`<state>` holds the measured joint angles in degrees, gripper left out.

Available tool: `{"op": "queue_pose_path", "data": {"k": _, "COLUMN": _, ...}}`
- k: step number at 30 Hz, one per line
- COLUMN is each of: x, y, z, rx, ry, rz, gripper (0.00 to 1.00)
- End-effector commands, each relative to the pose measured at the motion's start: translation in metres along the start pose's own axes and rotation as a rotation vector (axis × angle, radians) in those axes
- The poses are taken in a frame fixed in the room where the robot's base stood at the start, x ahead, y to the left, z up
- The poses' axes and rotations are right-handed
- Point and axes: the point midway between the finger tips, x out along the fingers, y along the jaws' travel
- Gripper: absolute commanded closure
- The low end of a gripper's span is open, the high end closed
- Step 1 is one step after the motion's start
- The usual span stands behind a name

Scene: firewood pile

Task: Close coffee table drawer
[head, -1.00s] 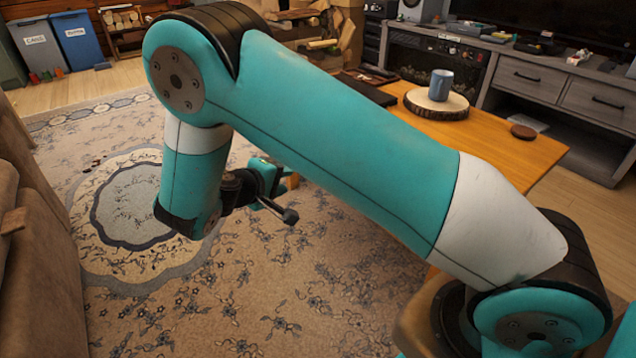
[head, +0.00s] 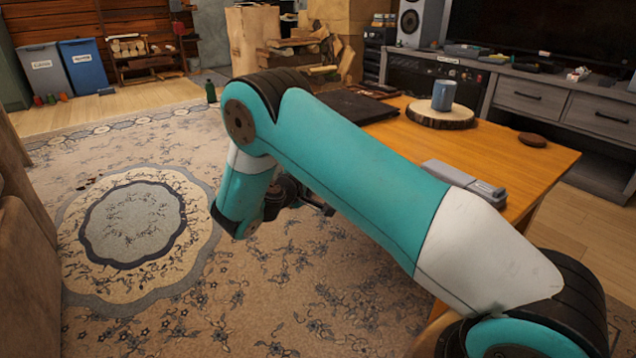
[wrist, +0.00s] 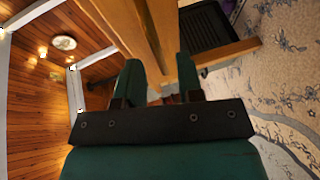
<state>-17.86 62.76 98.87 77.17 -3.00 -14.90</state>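The wooden coffee table (head: 552,158) stands on the right in the head view, and my arm covers its near left side. In the wrist view, tilted on its side, the table's wooden parts (wrist: 125,22) lie just beyond my gripper (wrist: 159,72). A dark ribbed surface (wrist: 204,26) sits beside a wooden bar (wrist: 228,52) there; I cannot tell whether this is the drawer. My gripper's two green fingers are apart, with no held object visible between them. In the head view my gripper is low beside the table, mostly hidden behind my arm.
On the table are a blue mug (head: 444,94) on a wood slice (head: 440,116), a dark coaster (head: 532,140), a grey case (head: 464,180) and a black flat item (head: 358,106). A sofa (head: 28,262) borders the left. The patterned rug (head: 150,310) is open floor.

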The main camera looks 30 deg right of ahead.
Motion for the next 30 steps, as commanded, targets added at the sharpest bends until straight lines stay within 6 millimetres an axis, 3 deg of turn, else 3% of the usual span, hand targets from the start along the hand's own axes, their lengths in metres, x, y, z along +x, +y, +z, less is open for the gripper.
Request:
{"op": "queue_pose_path", "data": {"k": 6, "x": 0.028, "y": -0.001, "z": 0.000, "rx": 0.003, "ry": 0.000, "rz": 0.000, "gripper": 0.66}}
{"op": "queue_pose_path", "data": {"k": 17, "x": 0.033, "y": 0.001, "z": 0.000, "rx": 0.000, "ry": 0.001, "rz": 0.000, "gripper": 0.66}}
{"op": "queue_pose_path", "data": {"k": 22, "x": 0.033, "y": 0.001, "z": 0.000, "rx": 0.000, "ry": 0.001, "rz": 0.000, "gripper": 1.00}}
{"op": "queue_pose_path", "data": {"k": 30, "x": 0.037, "y": 0.003, "z": 0.002, "rx": 0.000, "ry": -0.001, "rz": 0.000, "gripper": 1.00}}
